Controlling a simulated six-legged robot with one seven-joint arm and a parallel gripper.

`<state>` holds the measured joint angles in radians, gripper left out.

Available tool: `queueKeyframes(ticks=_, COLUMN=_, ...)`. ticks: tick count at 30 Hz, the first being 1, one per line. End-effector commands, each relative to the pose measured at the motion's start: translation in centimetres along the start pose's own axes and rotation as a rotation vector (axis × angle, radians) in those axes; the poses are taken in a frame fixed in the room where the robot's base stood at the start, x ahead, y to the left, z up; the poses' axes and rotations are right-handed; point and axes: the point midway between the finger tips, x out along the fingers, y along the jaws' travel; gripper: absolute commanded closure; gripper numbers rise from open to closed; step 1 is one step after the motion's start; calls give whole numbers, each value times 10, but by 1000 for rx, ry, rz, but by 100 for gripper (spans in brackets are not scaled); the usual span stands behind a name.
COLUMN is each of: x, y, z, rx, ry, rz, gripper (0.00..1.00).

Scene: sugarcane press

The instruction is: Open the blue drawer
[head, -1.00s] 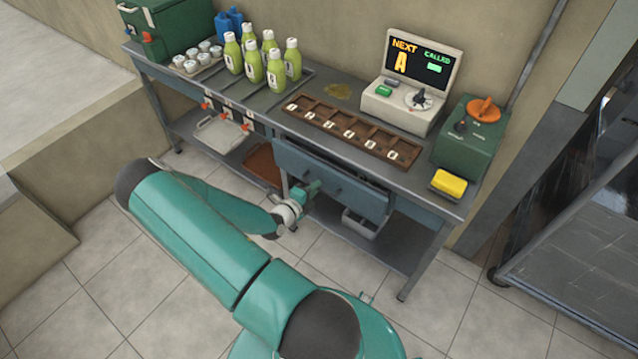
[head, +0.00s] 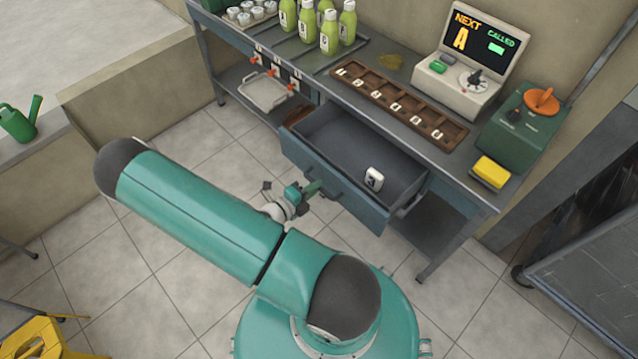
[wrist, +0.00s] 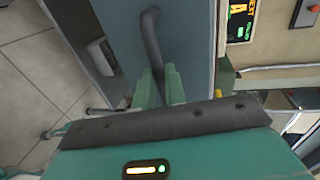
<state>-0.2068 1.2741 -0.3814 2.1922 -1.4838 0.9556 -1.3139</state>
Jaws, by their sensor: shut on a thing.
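The blue drawer (head: 335,192) is pulled well out from under the table's front edge. Inside it a white tag with a dark mark (head: 374,180) sits near the front right. My gripper (head: 312,190) is at the left part of the drawer's front. In the wrist view the drawer front (wrist: 185,35) fills the upper middle, and my gripper (wrist: 159,78) is shut on the dark bar handle (wrist: 151,40). The fingertips partly hide the handle's lower end.
On the table (head: 470,178) are green bottles (head: 329,32), a wooden divided tray (head: 400,108), a screen device (head: 470,62), a green box (head: 522,125) and a yellow sponge (head: 491,171). Open tiled floor lies in front. A yellow object (head: 40,340) stands at the lower left.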

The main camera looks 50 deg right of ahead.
Motion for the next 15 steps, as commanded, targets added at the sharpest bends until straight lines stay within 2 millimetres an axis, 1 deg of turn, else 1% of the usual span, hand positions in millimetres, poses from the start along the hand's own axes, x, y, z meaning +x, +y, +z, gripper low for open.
queueKeyframes(ticks=8, x=0, y=0, z=2, rx=2, ry=-3, rz=-1, gripper=100)
queueKeyframes(ticks=9, x=0, y=0, z=2, rx=2, ry=-4, rz=-1, gripper=86)
queueKeyframes(ticks=11, x=0, y=0, z=2, rx=2, ry=-3, rz=-1, gripper=74)
queueKeyframes(ticks=12, x=0, y=0, z=2, rx=2, ry=-3, rz=-1, gripper=66)
queueKeyframes(ticks=15, x=0, y=0, z=1, rx=1, ry=-2, rz=-1, gripper=66)
